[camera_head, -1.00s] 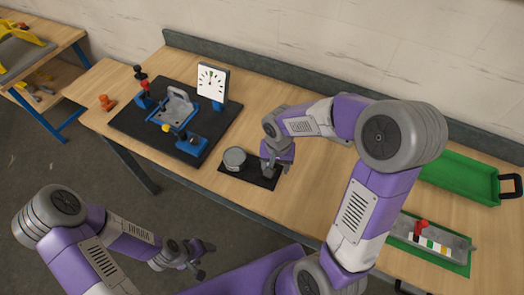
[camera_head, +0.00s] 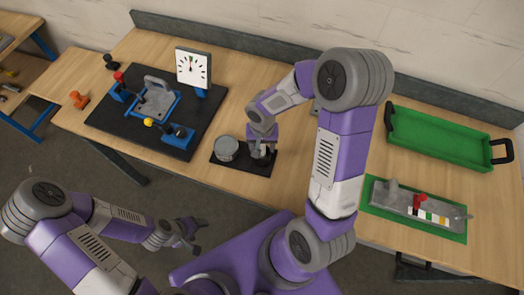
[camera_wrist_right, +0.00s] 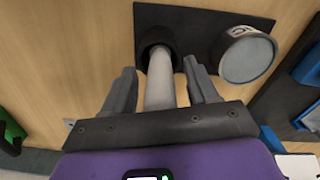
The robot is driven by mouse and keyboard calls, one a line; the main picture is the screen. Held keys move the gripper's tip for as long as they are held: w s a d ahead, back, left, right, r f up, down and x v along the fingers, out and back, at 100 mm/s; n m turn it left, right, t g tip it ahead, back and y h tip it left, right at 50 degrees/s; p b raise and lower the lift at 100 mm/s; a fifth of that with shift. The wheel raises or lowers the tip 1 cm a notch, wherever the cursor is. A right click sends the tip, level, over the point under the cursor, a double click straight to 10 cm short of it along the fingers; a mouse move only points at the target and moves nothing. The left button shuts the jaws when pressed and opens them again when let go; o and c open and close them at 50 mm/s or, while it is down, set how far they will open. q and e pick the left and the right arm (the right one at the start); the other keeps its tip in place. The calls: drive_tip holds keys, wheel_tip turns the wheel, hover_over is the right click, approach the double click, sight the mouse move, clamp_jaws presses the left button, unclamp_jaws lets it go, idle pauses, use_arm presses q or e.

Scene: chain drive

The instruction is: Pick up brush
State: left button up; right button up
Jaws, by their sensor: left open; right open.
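The brush (camera_wrist_right: 160,82) shows in the right wrist view as a pale grey handle rising from a round black holder (camera_wrist_right: 157,42) on a dark mat (camera_wrist_right: 196,30). My right gripper (camera_wrist_right: 163,82) is open, with one finger on each side of the handle; I cannot tell if either touches it. In the head view my right gripper (camera_head: 262,153) is low over the right part of the dark mat (camera_head: 240,169) and hides most of the brush. My left gripper (camera_head: 193,233) is open and empty, off the table's front edge.
A round grey tin (camera_head: 227,148) stands left of the holder and also shows in the right wrist view (camera_wrist_right: 247,55). A black board (camera_head: 168,142) carries a blue fixture and a white dial (camera_head: 193,66). A green tray (camera_head: 440,137) and a green plate (camera_head: 377,192) with a grey fixture lie right.

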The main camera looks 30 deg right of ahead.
clamp_jaws()
drive_tip(key=shift+r, duration=0.1)
